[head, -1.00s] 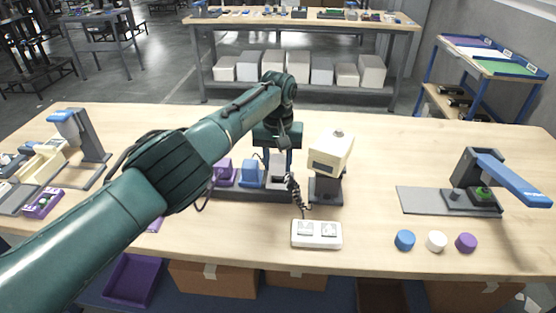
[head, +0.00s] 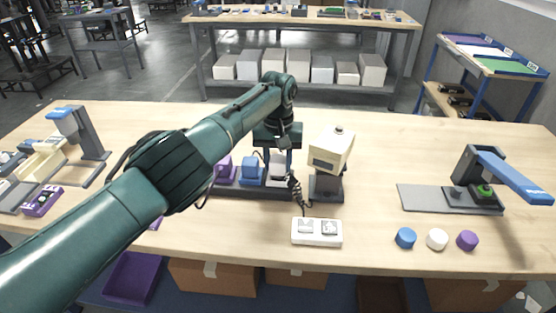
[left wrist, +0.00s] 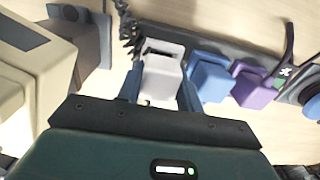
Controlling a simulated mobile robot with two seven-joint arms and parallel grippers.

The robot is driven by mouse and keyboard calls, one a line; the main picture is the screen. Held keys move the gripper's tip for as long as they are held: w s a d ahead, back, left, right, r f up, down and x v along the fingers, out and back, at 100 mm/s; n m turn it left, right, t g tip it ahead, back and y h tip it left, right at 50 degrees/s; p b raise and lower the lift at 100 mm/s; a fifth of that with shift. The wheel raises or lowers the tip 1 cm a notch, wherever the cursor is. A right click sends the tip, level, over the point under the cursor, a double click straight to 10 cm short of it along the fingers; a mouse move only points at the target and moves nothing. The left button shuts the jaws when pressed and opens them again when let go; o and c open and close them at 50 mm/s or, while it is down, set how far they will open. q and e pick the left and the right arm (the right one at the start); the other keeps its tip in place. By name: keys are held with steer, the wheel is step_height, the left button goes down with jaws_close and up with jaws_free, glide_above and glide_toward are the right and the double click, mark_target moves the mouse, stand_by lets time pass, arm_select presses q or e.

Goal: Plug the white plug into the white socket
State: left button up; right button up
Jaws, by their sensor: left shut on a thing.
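The white plug (left wrist: 161,76) stands at the right end of a row on a dark strip, and it also shows in the head view (head: 279,171). My left gripper (head: 280,160) is shut on it from above. In the left wrist view the blue fingers (left wrist: 160,90) flank the plug on both sides. A dark coiled cord (head: 295,190) runs close beside the plug toward a white box (head: 317,238) with two square inserts, near the table's front. I cannot tell whether the plug touches the strip. My right gripper is not in view.
A blue block (head: 252,171) and a purple block (head: 223,169) stand left of the plug on the dark strip (head: 255,192). A cream device (head: 331,153) stands close to the right. Blue (head: 405,238), white (head: 437,239) and purple (head: 467,240) caps lie front right.

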arm_select(q)
steer(key=shift+f+b, duration=0.4)
steer(key=shift+f, duration=0.15)
stand_by(0.4)
steer(key=o, duration=1.2)
